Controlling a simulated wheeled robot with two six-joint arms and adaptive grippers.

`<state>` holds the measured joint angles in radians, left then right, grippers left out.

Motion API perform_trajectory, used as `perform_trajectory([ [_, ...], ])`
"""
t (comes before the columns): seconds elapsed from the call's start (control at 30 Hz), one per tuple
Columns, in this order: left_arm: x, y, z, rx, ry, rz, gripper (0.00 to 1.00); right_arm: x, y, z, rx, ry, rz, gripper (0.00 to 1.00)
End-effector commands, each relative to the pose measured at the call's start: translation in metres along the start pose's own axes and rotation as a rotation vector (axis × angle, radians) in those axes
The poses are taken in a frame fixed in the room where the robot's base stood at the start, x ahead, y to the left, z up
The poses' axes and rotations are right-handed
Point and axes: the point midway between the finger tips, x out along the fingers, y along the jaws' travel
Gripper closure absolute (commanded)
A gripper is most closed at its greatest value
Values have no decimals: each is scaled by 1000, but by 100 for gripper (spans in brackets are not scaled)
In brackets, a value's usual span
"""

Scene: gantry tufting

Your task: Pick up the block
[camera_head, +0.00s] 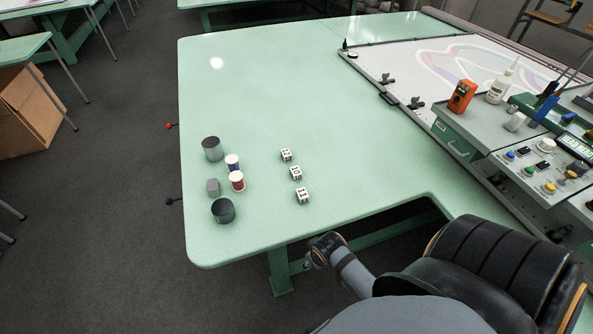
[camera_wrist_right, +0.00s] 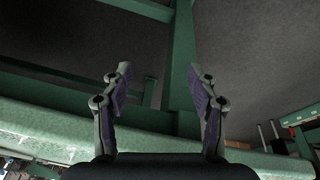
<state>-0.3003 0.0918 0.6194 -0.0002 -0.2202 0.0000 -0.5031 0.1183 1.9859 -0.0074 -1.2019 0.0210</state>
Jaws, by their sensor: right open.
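A small grey block (camera_head: 213,187) sits on the left part of the green table, between two dark cylinders. Three white cubes with dark markings stand in a slanting row to its right: an upper one (camera_head: 286,154), a middle one (camera_head: 296,173) and a lower one (camera_head: 303,195). My right gripper (camera_wrist_right: 163,88) is open and empty in the right wrist view, its two fingers apart, with green table framework and dark floor behind them. No block shows in that view. My left gripper is not in view.
The table (camera_head: 330,90) is clear beyond. A control panel (camera_head: 535,160) stands at right. My arm parts show beside the front edge.

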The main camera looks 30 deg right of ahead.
Motion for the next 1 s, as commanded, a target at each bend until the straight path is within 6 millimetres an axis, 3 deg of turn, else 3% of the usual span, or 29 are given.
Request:
perform_trajectory([
  [0.03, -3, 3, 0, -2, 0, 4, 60, -20, 0, -8, -1, 11, 1, 41],
  [0.23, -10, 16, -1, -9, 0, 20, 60, -90, 5, -33, 8, 60, 14, 41],
  [0.3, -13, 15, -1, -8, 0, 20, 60, -105, 22, -59, 61, 156, 64, 41],
  [0.7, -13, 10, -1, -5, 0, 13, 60, -82, 88, -162, 256, 618, 134, 41],
  [0.83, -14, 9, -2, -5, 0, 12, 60, -82, 100, -184, 277, 727, 110, 41],
  [1.0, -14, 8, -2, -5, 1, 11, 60, -83, 103, -193, 286, 774, 90, 41],
])
